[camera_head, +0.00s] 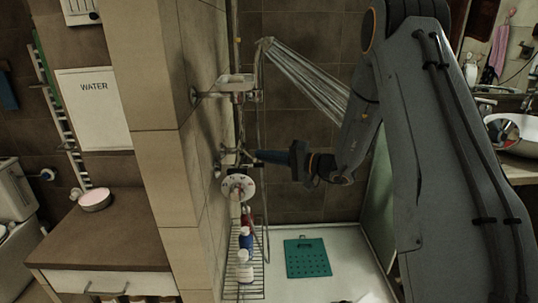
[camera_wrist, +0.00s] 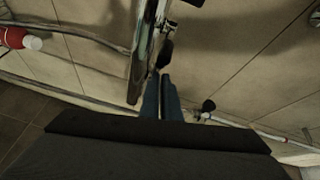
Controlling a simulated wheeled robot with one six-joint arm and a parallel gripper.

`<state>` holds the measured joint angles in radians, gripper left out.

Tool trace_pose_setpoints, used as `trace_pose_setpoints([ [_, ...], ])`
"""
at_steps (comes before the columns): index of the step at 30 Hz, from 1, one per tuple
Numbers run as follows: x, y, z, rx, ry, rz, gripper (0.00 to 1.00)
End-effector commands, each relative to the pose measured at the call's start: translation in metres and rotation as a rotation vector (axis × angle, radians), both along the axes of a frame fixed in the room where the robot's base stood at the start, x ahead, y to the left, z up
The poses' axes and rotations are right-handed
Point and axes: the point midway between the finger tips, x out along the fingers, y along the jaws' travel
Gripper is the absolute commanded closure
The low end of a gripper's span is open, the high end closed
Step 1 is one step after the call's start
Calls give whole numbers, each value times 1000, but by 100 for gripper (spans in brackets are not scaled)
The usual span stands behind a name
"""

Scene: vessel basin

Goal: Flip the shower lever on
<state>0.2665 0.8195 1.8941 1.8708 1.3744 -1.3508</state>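The shower mixer (camera_head: 236,155) is mounted on the tiled wall in the head view. In the wrist view its metal body (camera_wrist: 143,45) runs up the picture, with a dark lever-like end (camera_wrist: 165,53) just beyond my fingertips. My gripper (camera_head: 258,156) reaches in from the right, its blue fingers at the mixer. In the wrist view the gripper's fingertips (camera_wrist: 160,77) are close together, with nothing seen between them. I cannot tell whether they touch the lever. Pale streaks like water (camera_head: 305,78) fan down to the right from the shower head (camera_head: 266,42).
A round white dial (camera_head: 238,187) sits below the mixer. A soap dish (camera_head: 237,83) is on the wall above it. A wire rack (camera_head: 258,277) with several bottles stands below. A teal mat (camera_head: 307,257) lies on the white shower floor. A tiled wall edge (camera_head: 160,110) stands to the left.

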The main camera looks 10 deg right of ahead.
Motion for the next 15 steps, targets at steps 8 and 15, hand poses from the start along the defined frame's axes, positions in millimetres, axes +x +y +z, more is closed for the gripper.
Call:
trace_pose_setpoints([
  [8, 12, -41, 4, 10, 2, 6, 100],
  [15, -32, -78, 6, 12, 5, -2, 100],
])
